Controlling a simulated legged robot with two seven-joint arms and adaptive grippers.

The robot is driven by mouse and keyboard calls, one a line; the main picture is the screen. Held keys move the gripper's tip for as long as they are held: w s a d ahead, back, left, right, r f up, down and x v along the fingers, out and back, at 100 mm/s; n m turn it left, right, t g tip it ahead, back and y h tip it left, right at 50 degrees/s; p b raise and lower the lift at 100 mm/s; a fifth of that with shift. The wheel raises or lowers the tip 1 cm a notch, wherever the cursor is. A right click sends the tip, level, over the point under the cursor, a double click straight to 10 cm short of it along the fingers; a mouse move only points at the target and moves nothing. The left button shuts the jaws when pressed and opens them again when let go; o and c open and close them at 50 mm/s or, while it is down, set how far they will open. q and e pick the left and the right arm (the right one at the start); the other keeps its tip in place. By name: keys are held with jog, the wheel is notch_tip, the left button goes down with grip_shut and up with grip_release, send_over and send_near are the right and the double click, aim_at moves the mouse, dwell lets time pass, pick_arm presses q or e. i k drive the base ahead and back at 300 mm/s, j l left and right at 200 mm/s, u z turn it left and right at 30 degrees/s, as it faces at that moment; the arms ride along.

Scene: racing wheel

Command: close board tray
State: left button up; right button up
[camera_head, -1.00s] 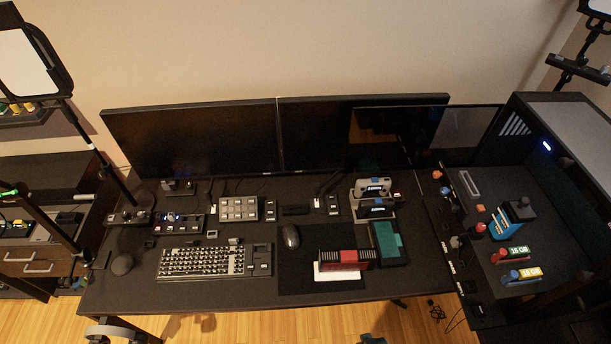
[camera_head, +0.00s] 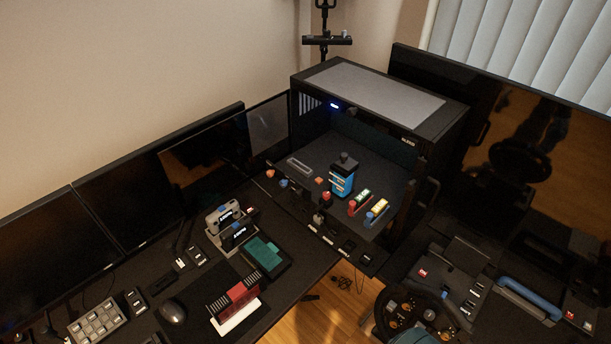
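A black computer case with a grey top (camera_head: 370,88) stands in the corner between the desk and the wall. A dark board tray (camera_head: 312,172) reaches out of its open front side toward the desk. On the tray are a blue-and-black block (camera_head: 343,178), a red-ended module with a green label (camera_head: 360,201), a similar one with a yellow label (camera_head: 377,211), and small red, orange and blue parts. How the tray meets the case inside is hard to tell in the shadow. Neither of my grippers is in view.
On the left desk are monitors (camera_head: 120,212), a mouse (camera_head: 172,312), a red-and-white rack (camera_head: 236,304) and a teal box (camera_head: 263,254). A steering wheel (camera_head: 412,312) and a blue-handled device (camera_head: 528,298) sit at the lower right. Wooden floor (camera_head: 338,300) shows between.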

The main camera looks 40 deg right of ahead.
aim_at(300, 169)
jog(key=z, duration=1.15)
jog(key=k+l+z, duration=0.1)
jog(key=l, duration=0.1)
